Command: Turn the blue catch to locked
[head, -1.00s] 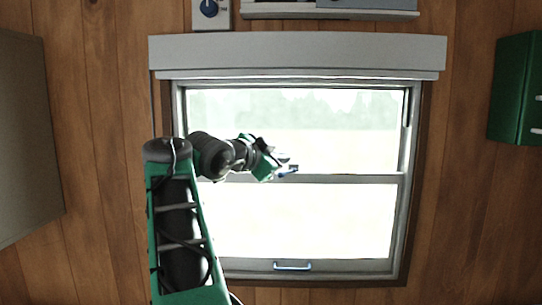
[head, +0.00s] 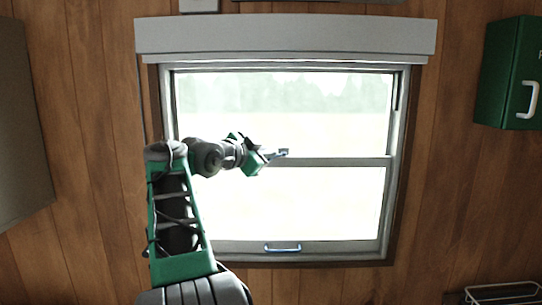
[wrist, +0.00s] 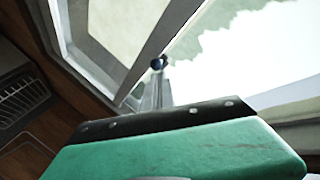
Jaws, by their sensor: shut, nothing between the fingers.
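The blue catch (head: 279,154) sits at the window's middle rail, right of my gripper in the head view. Its lever looks nearly level, rising slightly to the right. A small dark blue part, likely the catch, also shows in the wrist view (wrist: 157,63). My gripper (head: 267,158) is shut with nothing held, its tip close beside the catch's left end. I cannot tell whether they touch. In the wrist view the green gripper body fills the bottom and hides much of what lies below the catch.
The sash window has a middle rail (head: 340,162) and a blue handle (head: 283,248) on its bottom rail. A grey blind box (head: 285,37) spans its top. A green cabinet (head: 508,75) hangs at right, a grey one (head: 22,120) at left. A wire rack (head: 503,293) shows bottom right.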

